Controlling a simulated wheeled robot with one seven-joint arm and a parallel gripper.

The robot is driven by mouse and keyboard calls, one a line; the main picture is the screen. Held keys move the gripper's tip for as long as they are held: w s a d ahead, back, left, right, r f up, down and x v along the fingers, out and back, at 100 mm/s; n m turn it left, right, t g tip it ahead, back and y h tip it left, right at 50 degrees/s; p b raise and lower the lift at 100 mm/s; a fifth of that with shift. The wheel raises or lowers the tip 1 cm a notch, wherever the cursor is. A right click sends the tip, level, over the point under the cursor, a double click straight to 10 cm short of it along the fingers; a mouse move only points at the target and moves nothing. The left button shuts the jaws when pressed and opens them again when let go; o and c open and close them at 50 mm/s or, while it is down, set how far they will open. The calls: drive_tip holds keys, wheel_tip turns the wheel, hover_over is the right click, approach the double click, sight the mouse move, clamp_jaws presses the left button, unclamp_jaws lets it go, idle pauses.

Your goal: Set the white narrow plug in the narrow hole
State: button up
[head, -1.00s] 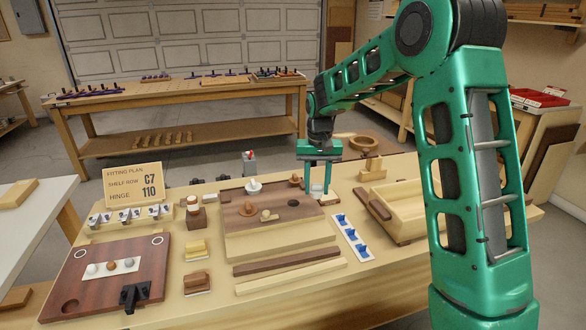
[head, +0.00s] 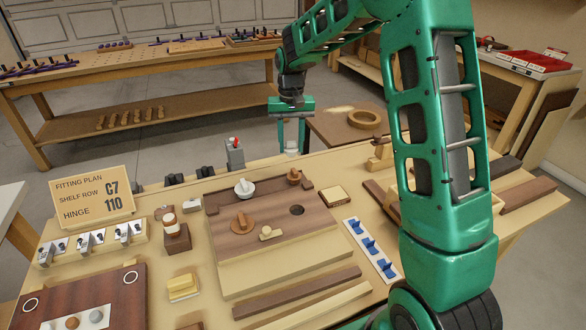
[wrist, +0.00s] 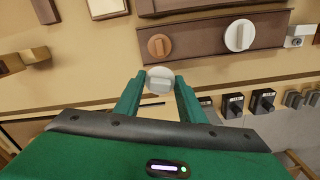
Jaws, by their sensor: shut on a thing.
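My gripper (head: 291,150) is shut on a small white plug (wrist: 160,80), held between the fingertips with a raised bar across its round face. In the head view the plug (head: 292,152) is a pale shape at the fingertips, above the bench's far edge behind the board. My gripper is apart from the board.
The board also carries a brown plug (head: 294,175), a wider brown plug (head: 242,221) and a tan plug (head: 270,233). A square tan block (head: 334,195) lies right of it, near a white strip with blue clips (head: 371,250). A grey box with a red top (head: 235,152) stands behind.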

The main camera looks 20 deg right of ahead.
drive_tip(key=shift+w+d, duration=0.15)
drive_tip(key=s+a+r+m, duration=0.1)
drive_tip(key=s+a+m, duration=0.2)
drive_tip(key=s+m, duration=0.5)
drive_tip(key=s+a+r+m, duration=0.1)
drive_tip(key=s+a+m, duration=0.2)
drive_tip(key=s+m, duration=0.6)
drive_tip(key=shift+s+d+f+n, duration=0.1)
drive_tip(key=shift+s+f+n, duration=0.25)
drive_tip(key=shift+f, duration=0.65)
drive_tip(key=shift+s+f+n, duration=0.2)
drive_tip(key=shift+f+n, duration=0.2)
drive_tip(key=shift+f, duration=0.6)
drive_tip(key=shift+s+d+f+n, duration=0.1)
drive_tip(key=shift+s+f+n, duration=0.25)
drive_tip(key=shift+f, duration=0.65)
drive_tip(key=shift+a+f, duration=0.1)
drive_tip(key=shift+f, duration=0.75)
drive_tip(key=o, duration=1.3)
drive_tip(key=shift+r, duration=0.15)
drive_tip(key=shift+r, duration=3.65)
